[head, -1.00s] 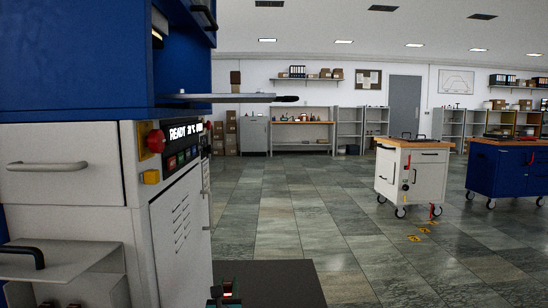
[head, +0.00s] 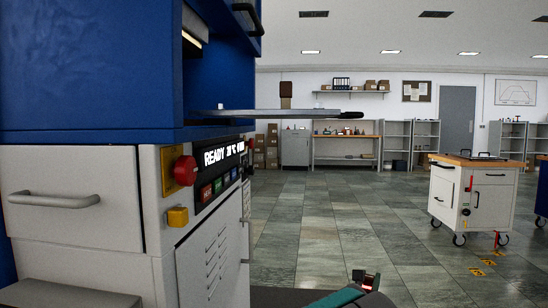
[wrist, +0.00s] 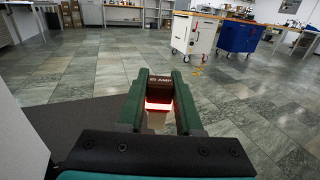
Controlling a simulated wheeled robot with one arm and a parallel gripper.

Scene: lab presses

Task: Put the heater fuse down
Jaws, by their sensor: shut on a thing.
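The heater fuse (wrist: 160,81) is a small brown block marked in amps, with a glowing red band below it in the wrist view. My gripper (wrist: 159,103) has green fingers shut on it from both sides. They hold it over open floor. In the head view my gripper (head: 364,281) shows low at the bottom edge, right of the press, with a small red glow at the fuse. The fuse's lower end is partly hidden between the fingers.
A blue and white press (head: 75,225) fills the left, its display reading READY. A flat grey plate (head: 265,114) juts from it at height. A white cart (head: 470,200) with a wooden top stands right; a blue cart (wrist: 240,37) is beside it. Tiled floor between is clear.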

